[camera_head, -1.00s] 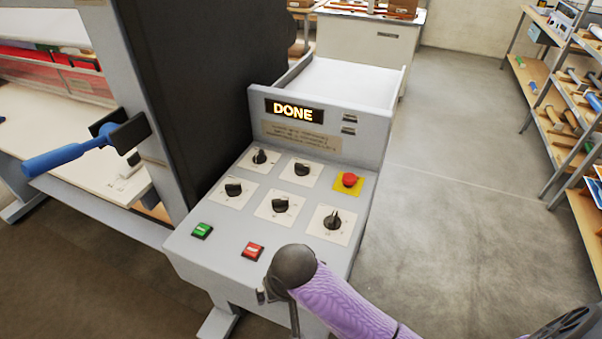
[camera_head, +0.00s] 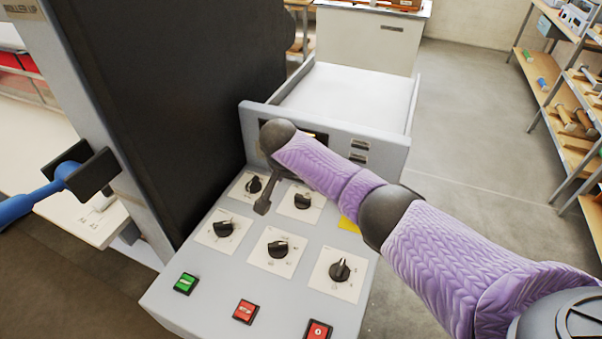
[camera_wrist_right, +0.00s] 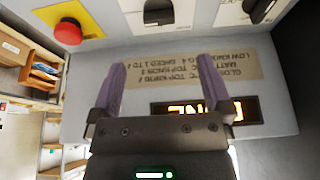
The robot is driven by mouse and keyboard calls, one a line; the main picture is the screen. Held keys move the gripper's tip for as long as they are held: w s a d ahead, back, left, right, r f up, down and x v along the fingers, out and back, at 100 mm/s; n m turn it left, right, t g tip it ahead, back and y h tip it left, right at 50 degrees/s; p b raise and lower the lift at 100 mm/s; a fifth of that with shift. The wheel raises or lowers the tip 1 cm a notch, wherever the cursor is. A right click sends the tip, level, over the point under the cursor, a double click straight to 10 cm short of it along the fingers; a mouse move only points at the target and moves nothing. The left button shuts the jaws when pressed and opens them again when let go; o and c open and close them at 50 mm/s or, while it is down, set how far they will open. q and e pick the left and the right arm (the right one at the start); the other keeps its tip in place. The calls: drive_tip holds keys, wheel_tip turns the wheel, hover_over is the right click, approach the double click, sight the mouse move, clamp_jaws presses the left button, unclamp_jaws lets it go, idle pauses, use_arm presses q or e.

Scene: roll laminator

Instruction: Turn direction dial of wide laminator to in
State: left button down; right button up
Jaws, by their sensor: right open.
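The laminator's control panel (camera_head: 212,262) carries several black dials on white plates: back-left dial (camera_head: 254,185), back-right dial (camera_head: 302,200), front-left dial (camera_head: 223,228), front-middle dial (camera_head: 278,249) and front-right dial (camera_head: 340,271). Their labels are too small to read, so I cannot tell which is the direction dial. My right gripper (camera_head: 262,207) reaches over the panel near the back dials. In the right wrist view my right gripper (camera_wrist_right: 160,78) is open and empty, facing the panel's printed label (camera_wrist_right: 197,77). Two dials show at that view's top edge. My left gripper is not in view.
A green button (camera_head: 185,284) and red buttons (camera_head: 244,311) sit along the panel's front. A red mushroom button (camera_wrist_right: 67,33) sits on a yellow plate (camera_head: 349,224). The lit display (camera_wrist_right: 200,110) is mostly hidden by my arm in the head view. A blue-handled lever (camera_head: 66,171) stands left.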

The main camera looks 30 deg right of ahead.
sight(302, 197)
drive_tip(key=b+x, duration=0.2)
drive_tip(key=x, duration=0.1)
drive_tip(key=b+x, duration=0.1)
drive_tip(key=x, duration=0.1)
drive_tip(key=shift+s+a+f+b, duration=0.1)
drive_tip(key=shift+s+f+b, duration=0.15)
drive_tip(key=shift+b, duration=0.15)
drive_tip(key=b+x, duration=0.3)
drive_tip(key=shift+w+f, duration=0.2)
drive_tip(key=shift+w, duration=0.05)
drive_tip(key=shift+f+b, duration=0.25)
drive_tip(key=shift+b, duration=0.15)
drive_tip(key=shift+w+d, duration=0.1)
drive_tip(key=shift+d, duration=0.15)
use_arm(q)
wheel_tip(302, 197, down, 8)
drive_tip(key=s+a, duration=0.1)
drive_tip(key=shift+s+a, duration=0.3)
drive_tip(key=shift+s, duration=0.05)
use_arm(e)
drive_tip(key=c, duration=1.3)
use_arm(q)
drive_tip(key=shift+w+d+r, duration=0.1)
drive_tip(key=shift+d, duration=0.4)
